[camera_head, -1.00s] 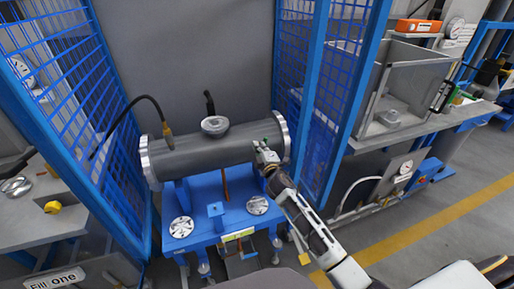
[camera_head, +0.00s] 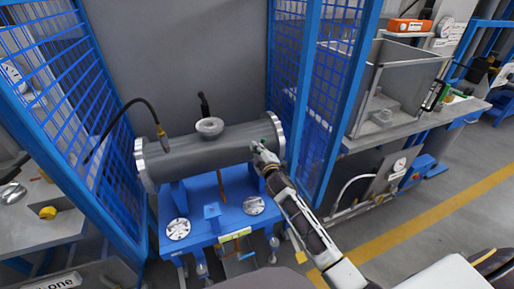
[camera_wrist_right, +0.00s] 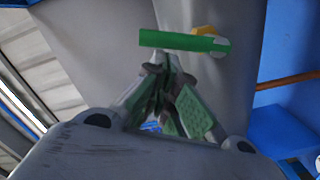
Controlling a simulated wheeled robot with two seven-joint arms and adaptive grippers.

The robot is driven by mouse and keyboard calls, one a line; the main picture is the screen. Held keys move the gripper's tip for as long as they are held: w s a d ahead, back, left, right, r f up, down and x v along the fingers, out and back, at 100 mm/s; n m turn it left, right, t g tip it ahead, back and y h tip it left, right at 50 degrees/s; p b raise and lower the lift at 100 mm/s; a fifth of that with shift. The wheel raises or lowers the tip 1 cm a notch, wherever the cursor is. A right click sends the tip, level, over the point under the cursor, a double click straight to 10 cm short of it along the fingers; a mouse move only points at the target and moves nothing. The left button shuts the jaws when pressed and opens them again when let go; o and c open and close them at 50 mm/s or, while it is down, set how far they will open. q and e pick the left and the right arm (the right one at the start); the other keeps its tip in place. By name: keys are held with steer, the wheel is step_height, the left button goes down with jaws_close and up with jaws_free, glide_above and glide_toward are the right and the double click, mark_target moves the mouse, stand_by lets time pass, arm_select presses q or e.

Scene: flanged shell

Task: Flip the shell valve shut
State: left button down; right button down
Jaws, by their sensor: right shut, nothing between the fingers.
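The shell (camera_head: 205,153) is a grey horizontal cylinder with a bright flange at each end, lying on a blue stand. The valve's green handle (camera_wrist_right: 185,41) lies crosswise in the right wrist view, with a yellow part (camera_wrist_right: 209,32) behind its right half. In the head view the handle is too small to make out clearly. My right gripper (camera_head: 258,150) is at the shell's right end, near the flange. In the wrist view its fingers (camera_wrist_right: 164,75) are shut and empty, with their tips just below the handle. I cannot tell whether they touch it. My left gripper is not in view.
Blue mesh fence panels (camera_head: 332,100) stand on both sides of the shell. A black hose (camera_head: 122,112) hangs at its left end. A grey bench with a metal box (camera_head: 405,85) stands to the right. The floor at the lower right is open, with a yellow line (camera_head: 440,220).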

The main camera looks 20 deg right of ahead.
steer(key=s, duration=1.1)
steer(key=shift+s+r, duration=0.15)
steer(key=shift+s, duration=0.15)
stand_by(0.6)
